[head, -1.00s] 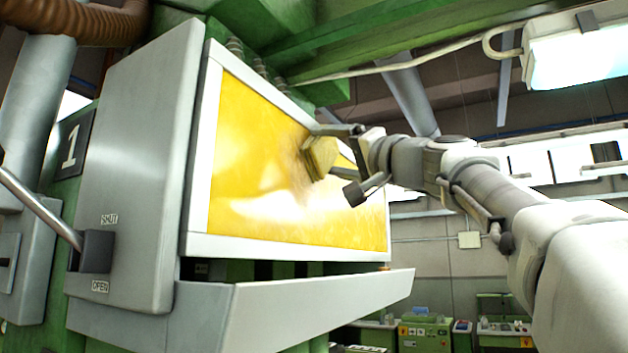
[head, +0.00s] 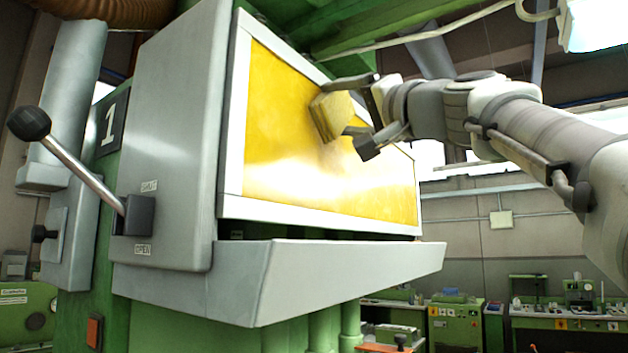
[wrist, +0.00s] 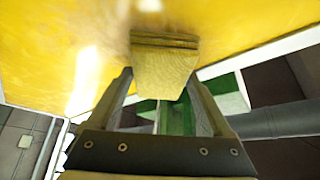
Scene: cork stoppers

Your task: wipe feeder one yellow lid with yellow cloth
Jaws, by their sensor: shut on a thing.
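My gripper (head: 357,118) is at the lid's upper right and is shut on the folded yellow cloth (head: 331,117). In the wrist view the cloth (wrist: 166,72) sits between my fingers, its folded edge toward the lid (wrist: 60,50). It looks against or very close to the lid; I cannot tell if it touches.
A lever with a black knob (head: 29,123) stands on the grey side housing (head: 172,130), by labels "SHUT" and "OPEN". A grey trough (head: 350,275) juts out below the lid. Green machines (head: 455,325) stand far behind at lower right.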

